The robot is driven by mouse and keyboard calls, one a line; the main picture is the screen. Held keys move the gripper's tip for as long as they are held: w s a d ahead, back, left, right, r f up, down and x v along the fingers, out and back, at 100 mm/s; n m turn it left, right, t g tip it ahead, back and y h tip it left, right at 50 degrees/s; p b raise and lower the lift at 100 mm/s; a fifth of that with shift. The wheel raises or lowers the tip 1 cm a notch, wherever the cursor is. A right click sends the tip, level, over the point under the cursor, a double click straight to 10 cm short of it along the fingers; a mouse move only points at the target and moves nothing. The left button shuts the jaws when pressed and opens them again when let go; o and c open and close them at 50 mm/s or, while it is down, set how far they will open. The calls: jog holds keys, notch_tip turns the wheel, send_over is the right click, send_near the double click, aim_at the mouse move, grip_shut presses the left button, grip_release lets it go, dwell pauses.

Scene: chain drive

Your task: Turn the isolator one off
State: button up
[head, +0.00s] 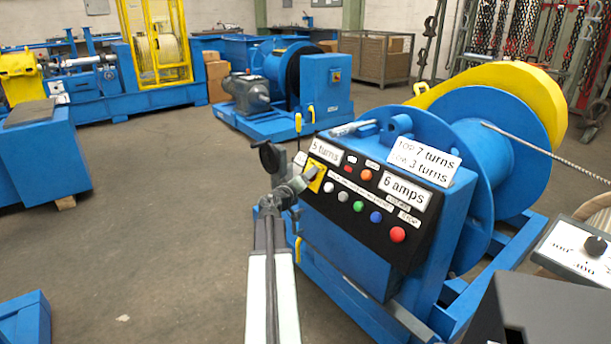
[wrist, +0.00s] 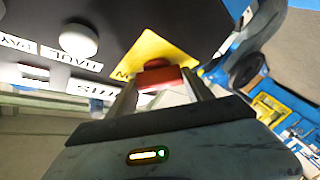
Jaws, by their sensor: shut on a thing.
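The isolator is a red knob (wrist: 162,78) on a yellow plate (wrist: 150,48) in the wrist view. In the head view the yellow plate (head: 317,174) sits at the upper left of the near winch's black control panel (head: 345,215). My gripper (head: 298,187) is at this plate and hides the knob there. In the wrist view my gripper (wrist: 163,84) has its fingers on either side of the red knob, shut on it. Part of the lettering on the plate shows beside the knob; I cannot tell the switch position for certain.
The panel has several coloured buttons and labels, with a white button (wrist: 78,40) close to my gripper. Another blue winch (head: 285,85) is behind. Open floor (head: 150,190) lies to the left.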

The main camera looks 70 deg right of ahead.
jog(key=n+t+y+p, duration=0.1)
jog(key=n+p, duration=0.1)
jog(key=n+t+p, duration=0.1)
jog(key=n+p, duration=0.1)
jog(key=shift+r+n+y, duration=0.3)
jog(key=shift+r+y, duration=0.1)
jog(key=n+y+p, duration=0.1)
jog(key=n+p, duration=0.1)
jog(key=n+t+y+p, duration=0.1)
jog(key=n+p, duration=0.1)
jog(key=p, duration=0.1)
jog(key=shift+s+r+y, duration=0.1)
jog(key=shift+y, duration=0.2)
jog(key=n+y+p, duration=0.2)
jog(key=n+p, duration=0.2)
jog(key=shift+d+p, duration=0.1)
jog(key=shift+p, duration=0.2)
jog(key=shift+f+n+g+y+p, duration=0.25)
jog(key=shift+n+g+y+p, duration=0.05)
jog(key=shift+n+y+p, duration=0.9)
jog(key=shift+n, duration=0.3)
jog(key=o, duration=1.4)
jog(key=shift+c, duration=0.2)
